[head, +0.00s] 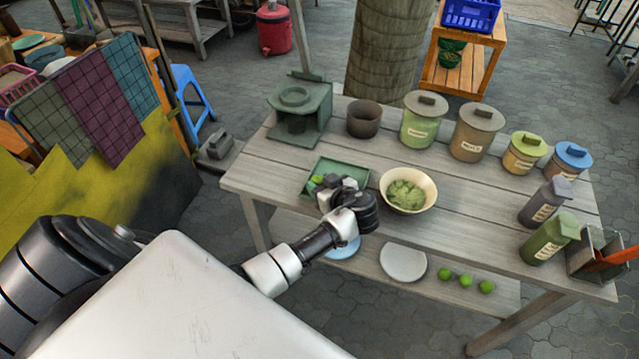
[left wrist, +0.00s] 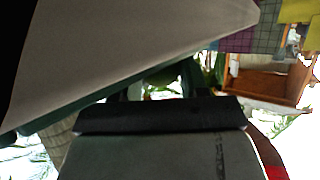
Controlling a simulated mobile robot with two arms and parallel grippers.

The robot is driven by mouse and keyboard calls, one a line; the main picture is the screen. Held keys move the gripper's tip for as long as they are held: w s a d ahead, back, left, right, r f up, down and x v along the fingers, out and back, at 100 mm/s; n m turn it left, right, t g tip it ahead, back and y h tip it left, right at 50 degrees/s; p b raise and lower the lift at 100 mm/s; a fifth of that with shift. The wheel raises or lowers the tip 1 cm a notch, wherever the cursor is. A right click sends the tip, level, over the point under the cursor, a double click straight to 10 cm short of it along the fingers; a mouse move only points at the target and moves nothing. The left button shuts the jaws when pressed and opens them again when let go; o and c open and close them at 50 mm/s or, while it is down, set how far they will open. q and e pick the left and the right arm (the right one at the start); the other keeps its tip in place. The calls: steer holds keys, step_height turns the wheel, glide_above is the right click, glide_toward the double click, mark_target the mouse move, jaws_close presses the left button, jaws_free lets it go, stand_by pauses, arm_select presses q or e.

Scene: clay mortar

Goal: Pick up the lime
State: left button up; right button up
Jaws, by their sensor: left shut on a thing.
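A green lime (head: 317,180) shows at the fingertips of my left gripper (head: 323,186), over the green tray (head: 344,163) on the wooden table. My left gripper is shut on the lime; the gripper hides part of it. Whether the lime still touches the tray I cannot tell. The left wrist view is dark and mostly blocked by close surfaces, and the lime is not clear there. My right gripper is not in view.
A cream bowl (head: 409,205) of green stuff stands right of the gripper. A brown pot (head: 364,119) and several lidded jars line the back. Three limes (head: 466,281) and a white plate (head: 403,262) lie on the lower shelf.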

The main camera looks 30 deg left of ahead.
arm_select(q)
steer(key=shift+r, duration=0.1)
step_height(320, 180, up, 4)
steer(key=shift+r, duration=0.1)
steer(key=w+a+r+b, duration=0.3)
steer(key=w+a+r, duration=0.3)
steer(key=w+a, duration=0.2)
steer(key=shift+w+r, duration=0.25)
steer(key=shift+r, duration=0.1)
